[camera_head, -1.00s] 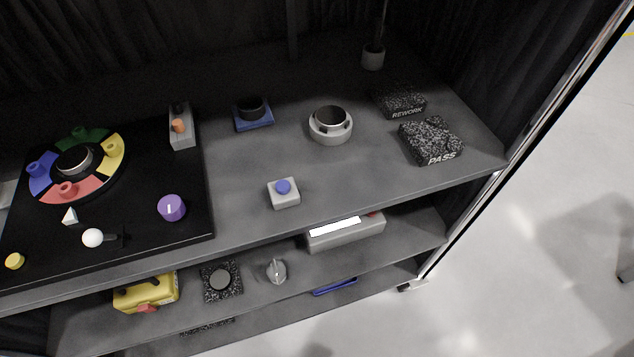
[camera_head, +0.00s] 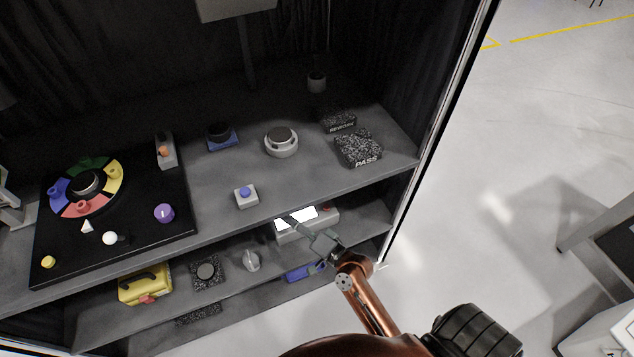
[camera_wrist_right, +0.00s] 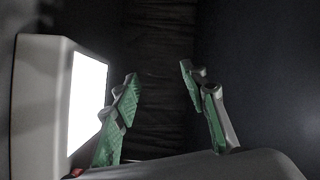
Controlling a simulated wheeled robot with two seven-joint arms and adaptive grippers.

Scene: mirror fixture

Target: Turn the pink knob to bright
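I see no clearly pink knob; a round purple knob (camera_head: 164,213) with a pale pointer line sits at the right front of the black panel (camera_head: 150,240) on the top shelf. My right gripper (camera_head: 306,243) is far to the right of it, in front of the lower shelf. It is beside a pale grey box (camera_head: 330,215) with a bright white screen. In the right wrist view, the fingers with green pads (camera_wrist_right: 160,92) stand apart with nothing between them, and the grey box (camera_wrist_right: 38,100) is at the left. My left gripper is not in view.
The panel also carries a colored ring (camera_head: 118,172), a white ball (camera_head: 110,238) and a yellow button (camera_head: 48,262). A blue button box (camera_head: 246,196) stands right of the panel. A yellow case (camera_head: 145,285) and a grey knob (camera_head: 252,260) are on the lower shelf.

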